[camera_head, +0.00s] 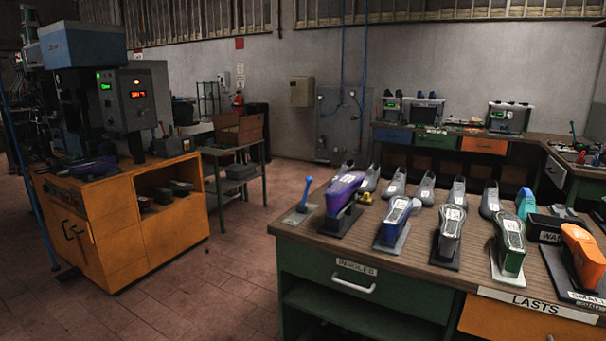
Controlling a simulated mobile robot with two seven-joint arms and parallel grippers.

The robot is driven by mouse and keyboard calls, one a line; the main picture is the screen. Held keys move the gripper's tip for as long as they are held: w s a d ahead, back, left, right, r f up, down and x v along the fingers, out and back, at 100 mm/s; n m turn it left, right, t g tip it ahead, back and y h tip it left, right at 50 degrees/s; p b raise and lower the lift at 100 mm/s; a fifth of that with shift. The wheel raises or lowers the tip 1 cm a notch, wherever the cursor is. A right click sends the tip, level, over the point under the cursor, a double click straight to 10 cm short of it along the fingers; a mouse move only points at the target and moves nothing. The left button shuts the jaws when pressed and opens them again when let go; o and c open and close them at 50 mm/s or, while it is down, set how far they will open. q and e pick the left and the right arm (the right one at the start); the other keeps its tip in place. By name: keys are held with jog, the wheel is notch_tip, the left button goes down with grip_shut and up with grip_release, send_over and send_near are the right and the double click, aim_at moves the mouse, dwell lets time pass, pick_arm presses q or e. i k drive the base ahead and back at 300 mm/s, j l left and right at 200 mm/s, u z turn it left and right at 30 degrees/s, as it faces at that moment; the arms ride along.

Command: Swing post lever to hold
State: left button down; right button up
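A short blue lever (305,194) stands on a small grey plate at the left end of the wooden bench top, its knob up and leaning slightly right. Another small blue-knobbed lever (573,132) stands on the far right bench. A long blue rod (32,190) slants down beside the orange press cabinet at the left. I cannot tell from the picture which of these is the post lever, and no hold marking is readable. Neither of my grippers is in view.
The press (125,98) with green and red displays stands on an orange cabinet (110,222). Several shoe lasts, including a purple one (343,192) near the short lever, crowd the green-fronted bench (362,284). Tiled floor (225,275) lies free between cabinet and bench.

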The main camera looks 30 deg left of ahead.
aim_at(309, 179)
jog(key=i+j, duration=0.25)
jog(key=j, duration=0.15)
jog(key=i+j+z, duration=0.15)
jog(key=i+j, duration=0.3)
jog(key=j, duration=0.35)
jog(key=i+j+z, duration=0.1)
jog(key=i+j, duration=0.15)
jog(key=j, duration=0.15)
jog(key=i+j+z, duration=0.1)
jog(key=j, duration=0.3)
jog(key=i+j, duration=0.3)
jog(key=j, duration=0.15)
jog(key=i+j+z, duration=0.1)
jog(key=j, duration=0.35)
jog(key=i+j+z, duration=0.1)
jog(key=i+j, duration=0.15)
jog(key=j, duration=0.2)
